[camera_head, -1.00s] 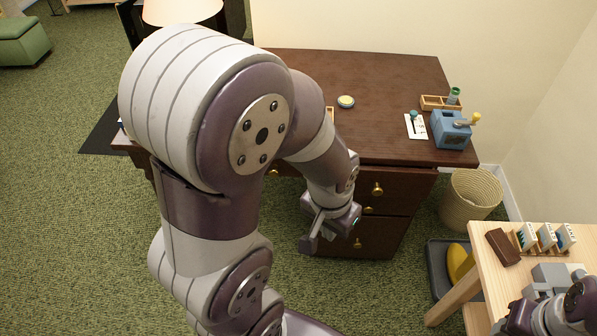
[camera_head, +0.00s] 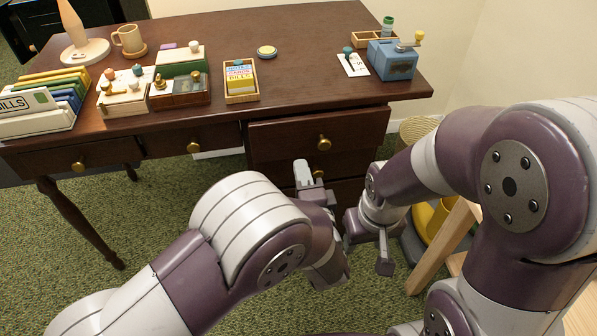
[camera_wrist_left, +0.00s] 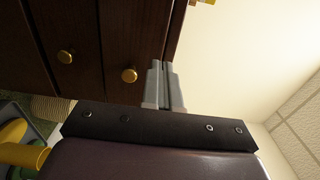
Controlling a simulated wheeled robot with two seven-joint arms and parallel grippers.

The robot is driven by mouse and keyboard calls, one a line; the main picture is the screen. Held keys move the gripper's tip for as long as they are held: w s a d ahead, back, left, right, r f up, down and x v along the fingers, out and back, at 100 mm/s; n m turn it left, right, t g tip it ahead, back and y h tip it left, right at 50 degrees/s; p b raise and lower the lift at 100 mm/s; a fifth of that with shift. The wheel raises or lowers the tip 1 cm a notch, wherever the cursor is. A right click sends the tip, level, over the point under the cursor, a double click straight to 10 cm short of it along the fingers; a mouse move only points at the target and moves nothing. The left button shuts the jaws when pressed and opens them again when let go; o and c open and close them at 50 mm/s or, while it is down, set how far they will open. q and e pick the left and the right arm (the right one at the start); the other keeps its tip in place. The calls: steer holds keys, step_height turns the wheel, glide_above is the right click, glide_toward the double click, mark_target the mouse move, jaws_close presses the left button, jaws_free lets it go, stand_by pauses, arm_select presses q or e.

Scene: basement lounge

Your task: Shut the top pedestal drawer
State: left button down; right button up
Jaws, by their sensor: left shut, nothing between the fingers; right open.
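The top pedestal drawer (camera_head: 285,136) is the upper dark wood front on the right of the desk, with a round brass knob (camera_head: 323,143). It appears to stand slightly out below the desktop edge; how far I cannot tell. My left gripper (camera_head: 302,172) is shut and empty, just in front of the pedestal, below and left of that knob. My right gripper (camera_head: 368,250) is open and empty, close to the right of the left one.
Green carpet is free at left.

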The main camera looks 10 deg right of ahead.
mark_target(289, 123)
arm_select(q)
steer(key=w+b, duration=0.4)
steer(key=w, duration=0.7)
steer(key=shift+w+a, duration=0.1)
steer(key=shift+a, duration=0.05)
steer(key=shift+w, duration=0.1)
steer(key=shift+w+r+p, duration=0.2)
steer(key=shift+w+p, duration=0.1)
steer(key=w+p, duration=0.1)
steer(key=w, duration=0.2)
steer(key=shift+w+a+p, duration=0.1)
steer(key=shift+w+p, duration=0.2)
steer(key=shift+r, duration=0.1)
steer(key=shift+r, duration=0.1)
